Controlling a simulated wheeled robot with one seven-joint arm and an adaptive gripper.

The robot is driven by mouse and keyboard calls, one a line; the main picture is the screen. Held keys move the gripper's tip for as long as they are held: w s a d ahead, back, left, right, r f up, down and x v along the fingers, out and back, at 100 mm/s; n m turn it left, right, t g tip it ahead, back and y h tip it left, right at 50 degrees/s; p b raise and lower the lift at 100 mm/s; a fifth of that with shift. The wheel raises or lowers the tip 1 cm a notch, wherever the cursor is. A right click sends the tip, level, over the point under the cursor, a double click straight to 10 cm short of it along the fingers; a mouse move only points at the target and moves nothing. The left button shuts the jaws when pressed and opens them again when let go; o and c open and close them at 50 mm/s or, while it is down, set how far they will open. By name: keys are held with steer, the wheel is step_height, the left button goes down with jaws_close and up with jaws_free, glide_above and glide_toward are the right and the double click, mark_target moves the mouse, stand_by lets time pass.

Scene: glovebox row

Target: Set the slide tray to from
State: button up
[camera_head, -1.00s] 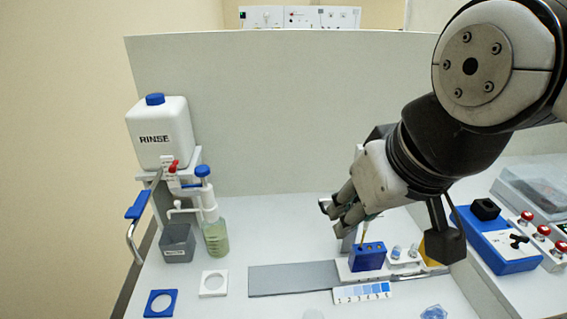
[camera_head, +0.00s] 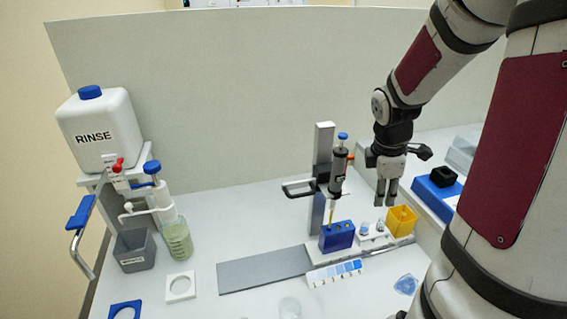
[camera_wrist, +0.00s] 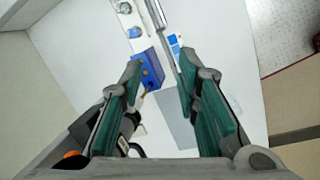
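The slide tray (camera_head: 373,249) is a white plate on a grey rail (camera_head: 262,271). It carries a blue block (camera_head: 337,237), small vials (camera_head: 364,229) and a yellow bin (camera_head: 401,221), and sits at the rail's right end. A strip of numbered blue shades (camera_head: 334,274) lies along its front. A pipette (camera_head: 338,172) stands upright in a holder, its tip at the blue block. My gripper (camera_head: 385,204) points down, right of the pipette and above the tray's right part, apart from it. In the wrist view its fingers (camera_wrist: 160,75) are spread with nothing between them; the tray shows beyond.
The pipette's stand (camera_head: 322,165) rises left of my gripper. A rinse bottle (camera_head: 100,130), grey cup (camera_head: 134,250) and green-liquid bottle (camera_head: 177,240) stand at left. A blue device (camera_head: 436,194) lies at right. The rail's left part is bare.

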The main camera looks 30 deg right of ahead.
mark_target(387, 249)
steer(key=s+d+f+n+t+y+b, duration=0.1)
steer(key=d+f+n, duration=0.1)
steer(key=d+f, duration=0.4)
steer(key=s+d+f+n+y, duration=0.1)
steer(key=s+d+f+n, duration=0.2)
steer(key=f, duration=0.5)
steer(key=w+f+b, duration=0.1)
steer(key=f, duration=0.3)
steer(key=w+d+f+b, duration=0.1)
steer(key=f+b, duration=0.1)
steer(key=f, duration=0.3)
steer(key=w+f+b, duration=0.1)
steer(key=f, duration=0.3)
steer(key=shift+w+d+f, duration=0.25)
steer(key=shift+w+d, duration=0.05)
steer(key=shift+d, duration=0.1)
jaws_close()
